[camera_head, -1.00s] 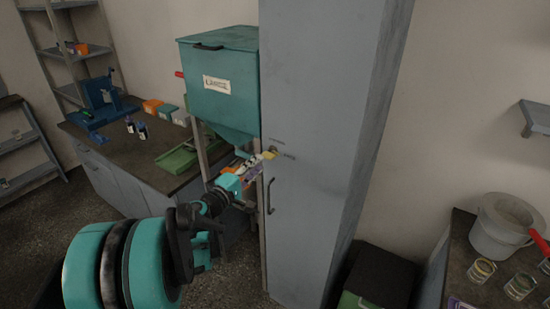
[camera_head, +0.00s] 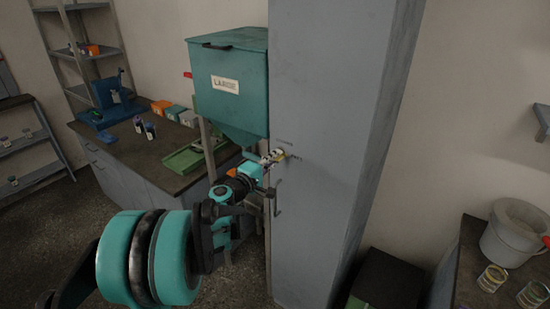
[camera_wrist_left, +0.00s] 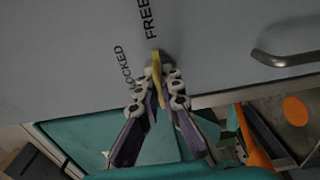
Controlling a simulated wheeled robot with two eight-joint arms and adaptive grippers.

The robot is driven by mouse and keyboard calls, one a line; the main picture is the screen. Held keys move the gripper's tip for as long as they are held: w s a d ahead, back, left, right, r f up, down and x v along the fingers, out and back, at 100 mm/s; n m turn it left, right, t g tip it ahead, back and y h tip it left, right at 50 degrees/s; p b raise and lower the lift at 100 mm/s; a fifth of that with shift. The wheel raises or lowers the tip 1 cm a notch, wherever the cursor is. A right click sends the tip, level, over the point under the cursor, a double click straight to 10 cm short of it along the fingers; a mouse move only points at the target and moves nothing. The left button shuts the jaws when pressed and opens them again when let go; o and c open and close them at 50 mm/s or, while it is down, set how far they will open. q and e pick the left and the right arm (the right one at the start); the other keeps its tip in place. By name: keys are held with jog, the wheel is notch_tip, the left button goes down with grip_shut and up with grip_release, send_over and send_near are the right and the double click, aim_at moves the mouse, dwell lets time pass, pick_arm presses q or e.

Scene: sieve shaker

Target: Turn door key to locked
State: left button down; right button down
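The yellow door key (camera_wrist_left: 156,70) sits in the grey cabinet door (camera_wrist_left: 220,45). In the left wrist view its flat bow stands close to the FREE label (camera_wrist_left: 147,18), and the LOCKED label (camera_wrist_left: 122,68) is to its left. My left gripper (camera_wrist_left: 158,84) has its fingertips close on both sides of the key and looks shut on it; the fingers hide part of the key. In the head view the left gripper (camera_head: 273,157) is at the door, with a bit of the yellow key (camera_head: 280,153) showing at its tips. My right gripper is not in view.
A door handle (camera_head: 277,198) is just below the key; it also shows in the left wrist view (camera_wrist_left: 285,60). A teal hopper (camera_head: 226,85) hangs left of the cabinet, above the arm. A dark bin (camera_head: 388,280) stands right of the cabinet.

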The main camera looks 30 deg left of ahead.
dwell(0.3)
pick_arm(q)
jog(key=n, duration=0.4)
jog(key=shift+n, duration=0.4)
jog(key=n, duration=0.5)
jog(key=shift+p, duration=0.3)
jog(key=n, duration=0.4)
jog(key=shift+n, duration=2)
jog(key=c, duration=1.7)
grip_release()
